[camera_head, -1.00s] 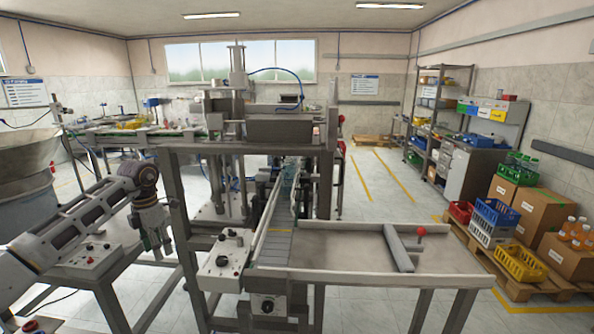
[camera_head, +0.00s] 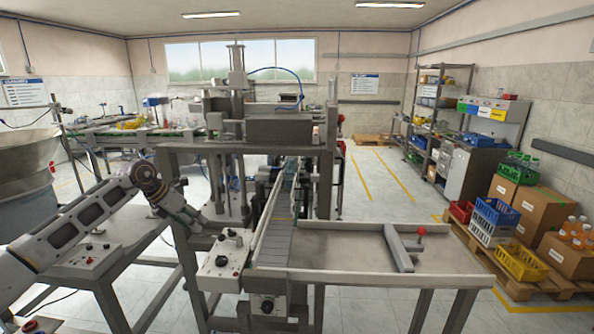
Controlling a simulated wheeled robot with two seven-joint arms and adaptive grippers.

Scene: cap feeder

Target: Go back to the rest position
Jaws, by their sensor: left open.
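My left arm comes in from the left edge, and its gripper (camera_head: 199,226) points down and to the right. The gripper is open, with nothing seen in it. It is small in the picture, just left of and above the grey control box (camera_head: 228,258), in front of the machine frame's leg. I cannot tell whether it touches the frame. My right gripper is not in view.
A second control panel (camera_head: 96,256) lies under my left arm. Crates (camera_head: 520,263) and boxes stand at the right. The floor beyond is open.

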